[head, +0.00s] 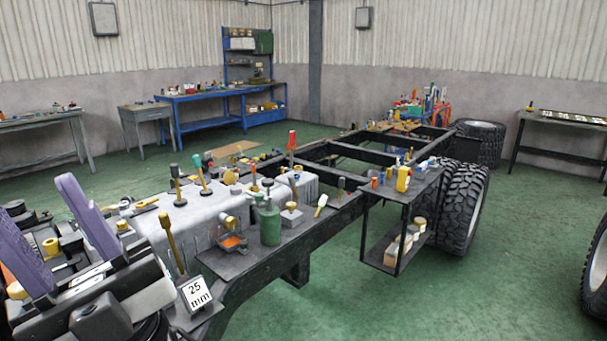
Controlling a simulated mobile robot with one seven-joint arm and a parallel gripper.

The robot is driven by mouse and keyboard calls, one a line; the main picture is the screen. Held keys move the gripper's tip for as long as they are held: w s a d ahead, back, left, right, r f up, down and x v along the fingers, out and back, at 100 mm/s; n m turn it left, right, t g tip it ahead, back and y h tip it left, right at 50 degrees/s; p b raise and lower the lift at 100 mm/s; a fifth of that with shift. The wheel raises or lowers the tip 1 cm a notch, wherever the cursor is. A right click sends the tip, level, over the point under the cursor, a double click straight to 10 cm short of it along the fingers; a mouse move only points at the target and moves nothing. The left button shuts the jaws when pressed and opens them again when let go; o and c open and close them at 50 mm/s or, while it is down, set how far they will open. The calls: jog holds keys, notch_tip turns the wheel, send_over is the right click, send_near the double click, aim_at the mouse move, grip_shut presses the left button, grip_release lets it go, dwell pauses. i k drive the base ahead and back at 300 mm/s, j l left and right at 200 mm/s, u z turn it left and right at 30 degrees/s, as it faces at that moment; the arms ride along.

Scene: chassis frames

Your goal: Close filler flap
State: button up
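My gripper (36,196) is at the lower left, close to the camera, with two long purple fingers pointing up and standing apart. A round brass-coloured fitting (228,222) sits at the block's right end. I cannot tell for sure whether this fitting is the filler flap, or whether a flap there stands open. A small dark tray (234,251) with orange contents is just below it.
A side shelf (403,190) with bottles juts right beside a large tyre (463,208). Workbenches line the walls. The green floor at the front right is mostly clear.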

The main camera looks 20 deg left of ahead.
aim_at(229, 177)
jog(key=i, duration=1.25)
jog(key=i+l+u, duration=0.1)
jog(key=i+u, duration=0.35)
jog(key=i+l+u, duration=0.3)
jog(key=i+u, duration=0.15)
jog(key=i, duration=0.2)
jog(key=i+l+u, duration=0.5)
